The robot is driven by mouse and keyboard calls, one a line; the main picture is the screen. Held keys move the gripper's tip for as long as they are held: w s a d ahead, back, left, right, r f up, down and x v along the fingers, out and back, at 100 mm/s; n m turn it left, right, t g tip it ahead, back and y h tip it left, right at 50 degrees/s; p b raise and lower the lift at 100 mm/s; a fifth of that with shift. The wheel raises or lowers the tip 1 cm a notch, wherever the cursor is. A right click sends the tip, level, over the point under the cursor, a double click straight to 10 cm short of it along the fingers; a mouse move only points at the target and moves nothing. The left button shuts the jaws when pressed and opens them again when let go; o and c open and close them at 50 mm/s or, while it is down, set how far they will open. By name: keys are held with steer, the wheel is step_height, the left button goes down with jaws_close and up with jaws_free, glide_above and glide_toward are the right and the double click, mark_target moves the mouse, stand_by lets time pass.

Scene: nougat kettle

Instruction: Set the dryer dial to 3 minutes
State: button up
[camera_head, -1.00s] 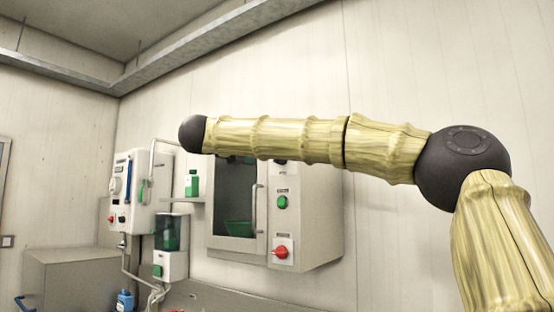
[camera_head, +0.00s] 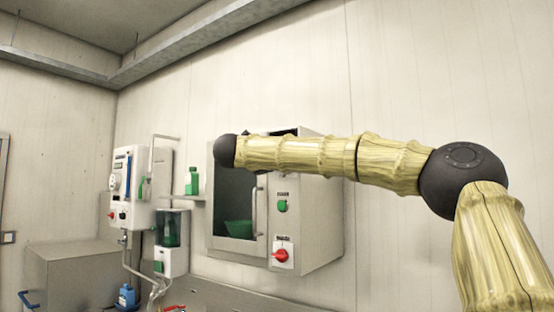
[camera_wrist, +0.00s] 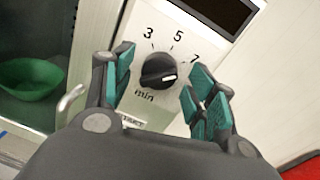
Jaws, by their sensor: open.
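The dryer (camera_head: 318,232) is a pale wall cabinet with a glass door, seen behind my arm in the head view. Its black round dial (camera_wrist: 155,66) shows in the wrist view, with 3, 5 and 7 printed around its upper side and "min" below. The dial's white mark points right, a little below the direction of the 7. My gripper (camera_wrist: 163,62) is open, with one teal-padded finger on each side of the dial. In the head view my arm hides the gripper and the dial.
A dark display (camera_wrist: 225,12) is above the dial. A green bowl (camera_wrist: 30,78) is behind the door glass, and a metal door handle (camera_wrist: 71,101) is close to my left finger. A red switch (camera_head: 280,255) and green button (camera_head: 282,206) are on the front panel.

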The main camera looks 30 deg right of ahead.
steer(key=c, duration=1)
steer(key=shift+w+a+r+n+g+p, duration=0.1)
steer(key=shift+n+g+p, duration=0.2)
steer(key=shift+n, duration=3.95)
steer(key=shift+r+n+g+p, duration=0.1)
steer(key=shift+n+g+p, duration=0.15)
steer(key=shift+n, duration=4)
